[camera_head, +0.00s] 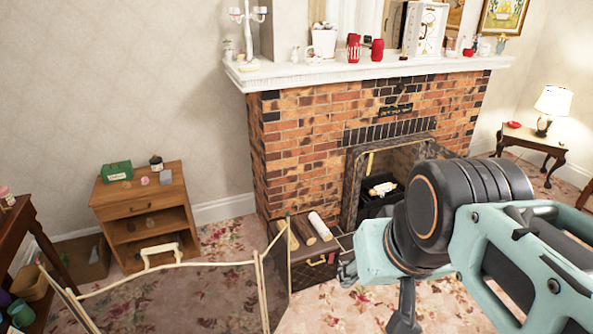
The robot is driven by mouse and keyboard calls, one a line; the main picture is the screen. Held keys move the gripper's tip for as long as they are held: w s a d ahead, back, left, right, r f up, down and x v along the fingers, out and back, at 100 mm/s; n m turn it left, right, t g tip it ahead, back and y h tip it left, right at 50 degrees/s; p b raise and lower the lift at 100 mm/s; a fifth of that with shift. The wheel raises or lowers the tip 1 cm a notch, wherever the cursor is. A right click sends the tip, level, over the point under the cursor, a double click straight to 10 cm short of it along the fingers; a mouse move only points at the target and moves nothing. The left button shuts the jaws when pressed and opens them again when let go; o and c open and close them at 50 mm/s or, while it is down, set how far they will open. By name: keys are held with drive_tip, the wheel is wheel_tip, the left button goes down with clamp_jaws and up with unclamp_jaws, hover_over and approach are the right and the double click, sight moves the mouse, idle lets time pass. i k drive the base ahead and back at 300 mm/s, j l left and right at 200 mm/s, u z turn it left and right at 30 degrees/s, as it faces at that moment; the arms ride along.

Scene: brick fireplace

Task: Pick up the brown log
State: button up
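Several short logs lie side by side on top of a dark brown chest (318,272) in front of the fireplace. The brown log (304,230) lies in the middle of them. A tan log (289,236) is on its left and a whitish log (320,226) on its right. My arm (440,212) fills the lower right of the head view. Its lower end is right of the chest in the picture, apart from the logs. The gripper's fingers are not clearly seen, and I cannot tell whether they are open.
A folding screen (274,280) stands in front of and left of the chest. The brick fireplace (310,140) rises behind it, with a dark bin (378,205) holding more logs in its opening. A wooden cabinet (143,213) stands left.

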sight(305, 232)
drive_tip(key=i+l+u, duration=0.15)
drive_tip(key=u, duration=0.3)
drive_tip(key=i+l+u, duration=0.2)
drive_tip(key=u, duration=0.2)
drive_tip(key=i+l+u, duration=0.15)
drive_tip(key=l, duration=0.25)
drive_tip(key=i+l+u, duration=0.15)
drive_tip(key=l, duration=0.25)
drive_tip(key=i+l, duration=0.1)
drive_tip(key=l, duration=0.25)
drive_tip(key=i+l+u, duration=0.15)
drive_tip(key=l, duration=0.25)
drive_tip(key=i+l, duration=0.1)
drive_tip(key=l, duration=0.25)
drive_tip(key=i+l+u, duration=0.1)
drive_tip(key=l, duration=0.3)
drive_tip(key=i+l, duration=0.1)
drive_tip(key=l, duration=0.3)
drive_tip(key=i+l, duration=0.1)
drive_tip(key=l, duration=0.25)
drive_tip(key=i+l, duration=0.1)
drive_tip(key=l, duration=0.3)
drive_tip(key=i+l, duration=0.1)
drive_tip(key=l, duration=0.3)
